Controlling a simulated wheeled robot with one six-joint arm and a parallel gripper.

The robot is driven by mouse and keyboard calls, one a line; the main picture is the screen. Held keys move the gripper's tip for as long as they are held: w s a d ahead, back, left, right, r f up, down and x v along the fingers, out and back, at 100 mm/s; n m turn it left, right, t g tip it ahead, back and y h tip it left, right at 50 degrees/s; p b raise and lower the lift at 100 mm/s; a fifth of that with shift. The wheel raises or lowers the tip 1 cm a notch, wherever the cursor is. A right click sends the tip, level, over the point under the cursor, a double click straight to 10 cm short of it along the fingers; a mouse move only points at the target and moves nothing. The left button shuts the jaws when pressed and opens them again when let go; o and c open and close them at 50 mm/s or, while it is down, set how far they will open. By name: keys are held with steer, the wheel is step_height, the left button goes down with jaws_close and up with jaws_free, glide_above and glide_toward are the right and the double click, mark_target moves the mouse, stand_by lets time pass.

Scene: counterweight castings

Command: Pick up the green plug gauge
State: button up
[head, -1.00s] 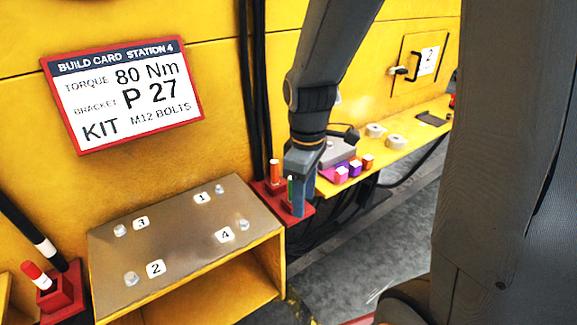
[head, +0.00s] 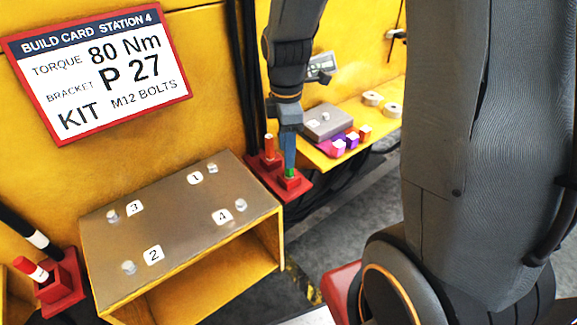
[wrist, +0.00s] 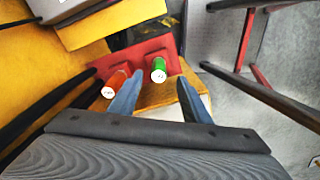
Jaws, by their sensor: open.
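The green plug gauge (wrist: 158,70) stands upright in a red holder (wrist: 158,46), its round end facing the wrist camera. In the head view only a small green part (head: 289,173) shows below my fingers. My gripper (wrist: 160,78) is open and empty, with one finger on each side of the green gauge in the wrist view. I cannot tell whether the fingertips reach down beside it. In the head view my gripper (head: 289,165) is right over the gauge. An orange plug gauge (wrist: 115,84) stands left of the green one, just outside my left finger; it also shows in the head view (head: 269,145).
A metal-topped box (head: 165,225) with numbered pegs stands left of the holder. A yellow shelf (head: 390,97) behind carries a grey block (head: 329,118), small coloured blocks and pale rings. Black cables (head: 240,90) hang close behind the holder. Another red holder (head: 62,290) stands far left.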

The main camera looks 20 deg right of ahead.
steer(key=shift+w+d+f+p, duration=0.1)
steer(key=shift+f+p, duration=0.2)
steer(key=shift+f, duration=0.8)
steer(key=shift+s+d+f+p, duration=0.15)
steer(key=shift+f+p, duration=0.2)
steer(key=shift+f, duration=0.8)
steer(key=shift+w+d+f+p, duration=0.15)
steer(key=shift+f+p, duration=0.15)
steer(key=shift+f, duration=0.8)
jaws_close()
